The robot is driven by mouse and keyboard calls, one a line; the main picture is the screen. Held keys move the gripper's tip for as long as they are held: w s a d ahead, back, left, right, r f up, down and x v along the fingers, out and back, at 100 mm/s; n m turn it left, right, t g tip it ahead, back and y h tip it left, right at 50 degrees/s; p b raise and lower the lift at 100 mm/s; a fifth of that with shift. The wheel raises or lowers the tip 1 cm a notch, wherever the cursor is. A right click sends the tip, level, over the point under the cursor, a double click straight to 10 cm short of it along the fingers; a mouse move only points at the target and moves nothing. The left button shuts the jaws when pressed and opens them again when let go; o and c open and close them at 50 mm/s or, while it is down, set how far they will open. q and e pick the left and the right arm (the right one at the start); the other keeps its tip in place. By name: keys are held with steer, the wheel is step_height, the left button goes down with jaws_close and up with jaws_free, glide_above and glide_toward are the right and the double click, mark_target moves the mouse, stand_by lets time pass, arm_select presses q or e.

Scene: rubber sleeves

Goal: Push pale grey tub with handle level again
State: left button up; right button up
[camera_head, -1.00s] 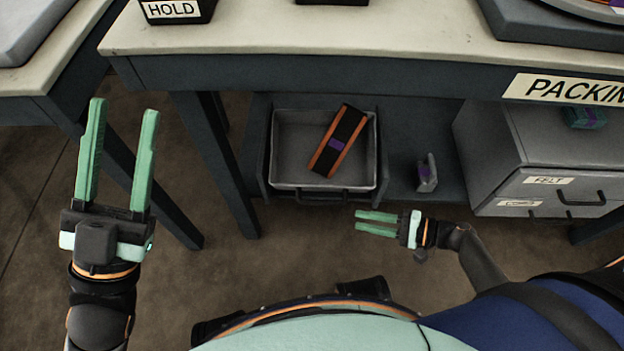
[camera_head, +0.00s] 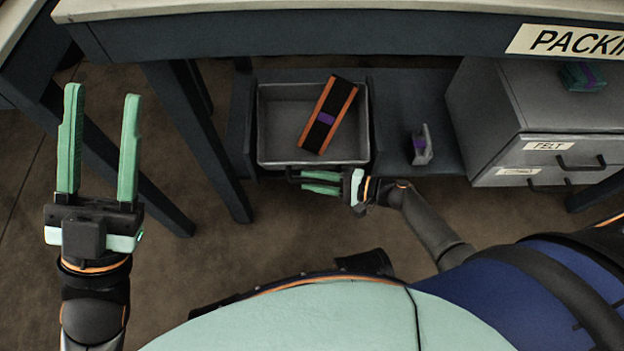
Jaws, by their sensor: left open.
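The pale grey tub (camera_head: 283,125) sits in a bay of the low shelf under the packing table. Its dark handle (camera_head: 292,174) is on the front side, partly hidden by my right gripper. A black and orange strip (camera_head: 328,114) with a purple band lies slantwise in the tub. My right gripper (camera_head: 304,182) is at the tub's front, its two fingers apart and pointing left by the handle; I cannot tell whether they touch it. My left gripper (camera_head: 101,92) is open and empty, well left of the tub, fingers pointing up the picture.
A small grey item with purple (camera_head: 421,146) stands on the shelf right of the tub. A grey drawer unit (camera_head: 495,120) with a FELT label is further right. The table edge (camera_head: 300,37) overhangs above, and a table leg (camera_head: 205,145) stands left of the tub.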

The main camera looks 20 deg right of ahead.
steer(key=shift+w+a, duration=0.1)
jaws_close()
steer(key=shift+s+f, duration=0.2)
stand_by(1.2)
